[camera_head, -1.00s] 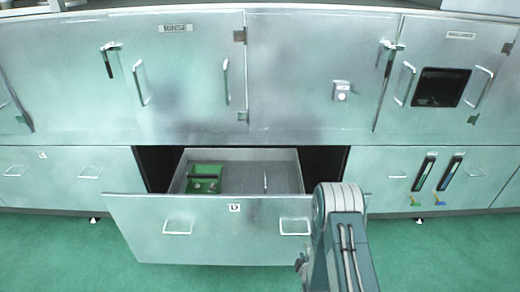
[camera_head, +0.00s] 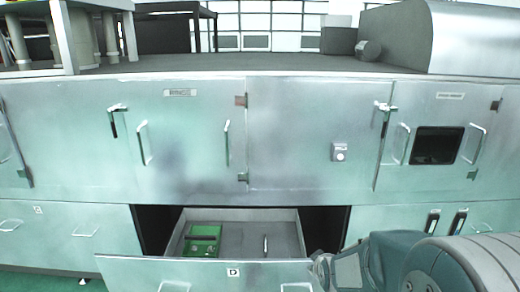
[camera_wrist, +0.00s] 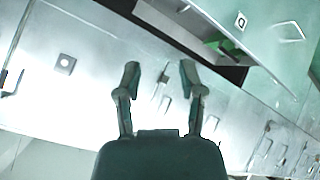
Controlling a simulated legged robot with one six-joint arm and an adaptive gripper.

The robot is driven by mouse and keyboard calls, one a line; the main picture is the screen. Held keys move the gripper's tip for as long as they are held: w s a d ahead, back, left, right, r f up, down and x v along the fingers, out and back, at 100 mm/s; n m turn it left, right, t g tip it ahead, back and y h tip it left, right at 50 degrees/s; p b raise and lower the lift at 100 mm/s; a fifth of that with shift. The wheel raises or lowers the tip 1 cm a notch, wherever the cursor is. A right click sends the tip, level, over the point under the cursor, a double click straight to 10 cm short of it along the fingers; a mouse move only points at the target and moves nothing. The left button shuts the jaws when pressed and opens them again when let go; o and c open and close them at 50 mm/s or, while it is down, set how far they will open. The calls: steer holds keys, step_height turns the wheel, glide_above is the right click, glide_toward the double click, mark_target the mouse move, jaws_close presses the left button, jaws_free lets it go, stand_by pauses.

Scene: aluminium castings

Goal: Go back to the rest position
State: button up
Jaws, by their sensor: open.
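My gripper (camera_wrist: 160,75) is open in the wrist view, its two fingers apart with nothing between them. My arm is folded low at the lower right of the head view, in front of the cabinet's lower row. The drawer marked D (camera_head: 200,273) is pulled open left of my arm. A green item (camera_head: 203,239) lies in its left part and a small thin pale item (camera_head: 265,246) lies near its middle. In the wrist view the cabinet appears tilted, with the open drawer (camera_wrist: 268,32) at the upper right.
A metal cabinet front (camera_head: 300,140) with doors, handles and a dark window (camera_head: 436,145) runs across the view. Above it is a grey worktop (camera_head: 270,66) with a metal housing (camera_head: 460,40) at the right. My arm is close to the open drawer's right end.

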steer(key=s+r+m+g, duration=0.1)
steer(key=s+r, duration=0.3)
steer(key=s, duration=0.5)
steer(key=s+r+m+g, duration=0.1)
steer(key=s+r+m, duration=0.2)
steer(key=s+r, duration=0.2)
steer(key=s+r+m+g, duration=0.2)
steer(key=s+r, duration=0.3)
steer(key=s, duration=0.7)
steer(key=shift+s+a+m, duration=0.2)
steer(key=shift+s+m, duration=0.15)
steer(key=shift+m, duration=0.15)
